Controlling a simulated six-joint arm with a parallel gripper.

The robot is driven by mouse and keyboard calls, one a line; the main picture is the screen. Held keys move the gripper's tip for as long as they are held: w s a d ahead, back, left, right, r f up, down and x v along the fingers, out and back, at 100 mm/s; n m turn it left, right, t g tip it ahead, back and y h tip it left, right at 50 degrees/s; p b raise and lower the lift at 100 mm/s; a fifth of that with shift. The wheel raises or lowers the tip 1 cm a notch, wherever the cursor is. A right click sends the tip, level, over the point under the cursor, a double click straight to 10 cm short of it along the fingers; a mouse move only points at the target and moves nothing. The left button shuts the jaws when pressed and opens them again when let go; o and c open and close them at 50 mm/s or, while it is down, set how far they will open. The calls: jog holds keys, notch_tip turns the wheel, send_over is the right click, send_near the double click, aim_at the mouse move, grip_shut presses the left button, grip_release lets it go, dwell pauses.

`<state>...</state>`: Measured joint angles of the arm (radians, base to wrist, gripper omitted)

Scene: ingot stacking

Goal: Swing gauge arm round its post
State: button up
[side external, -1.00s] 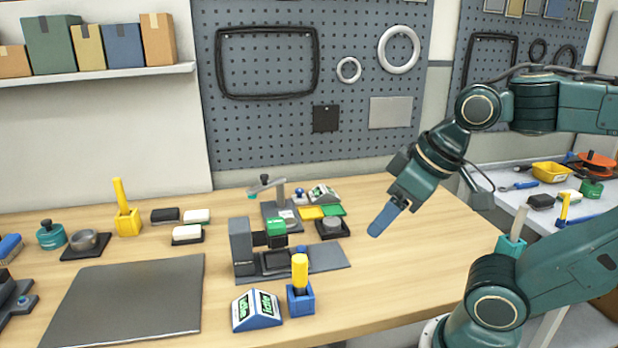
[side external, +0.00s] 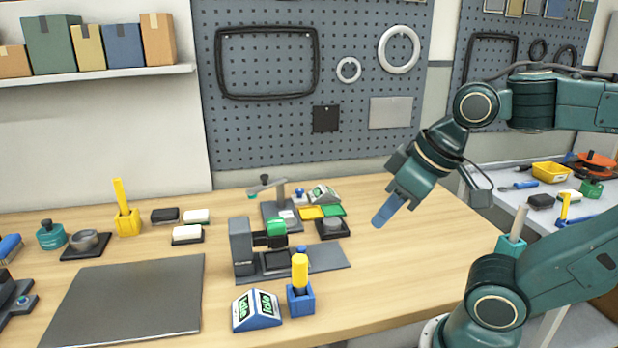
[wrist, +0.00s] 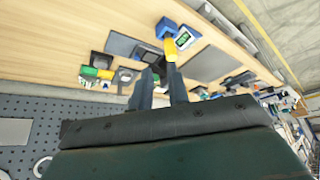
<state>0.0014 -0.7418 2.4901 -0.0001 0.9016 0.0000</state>
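The gauge arm (side external: 266,187) is a grey bar on top of a short grey post (side external: 281,194), with a small green tip hanging at its left end. The post stands on a dark base plate (side external: 270,216) toward the back middle of the table. The bar points left in the side view. My gripper (side external: 385,214) is in the air to the right of the gauge, well apart from it. Its two fingers show spread with an empty gap in the wrist view (wrist: 160,72). I cannot pick out the gauge arm clearly in the wrist view.
A grey press-like stand (side external: 241,248) with a green knob is in front of the gauge. A yellow handle (side external: 300,270) and blue display (side external: 257,311) stand nearer. The table's right side is clear.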

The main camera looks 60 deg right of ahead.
jog(key=shift+w+r, duration=0.2)
jog(key=shift+w, duration=0.1)
grip_shut()
jog(key=w+d+r, duration=0.2)
jog(key=w+r, duration=0.5)
jog(key=w, duration=0.5)
jog(key=m+g+h, duration=0.1)
jog(key=m+g, duration=0.1)
jog(key=m, duration=0.1)
send_over(266, 183)
jog(key=w+a, duration=0.2)
jog(key=w, duration=0.2)
notch_tip(266, 183, down, 12)
jog(key=shift+d+f, duration=0.1)
jog(key=shift+f, duration=0.55)
jog(key=shift+w, duration=0.1)
jog(key=x, duration=0.9)
jog(key=shift+f, duration=0.4)
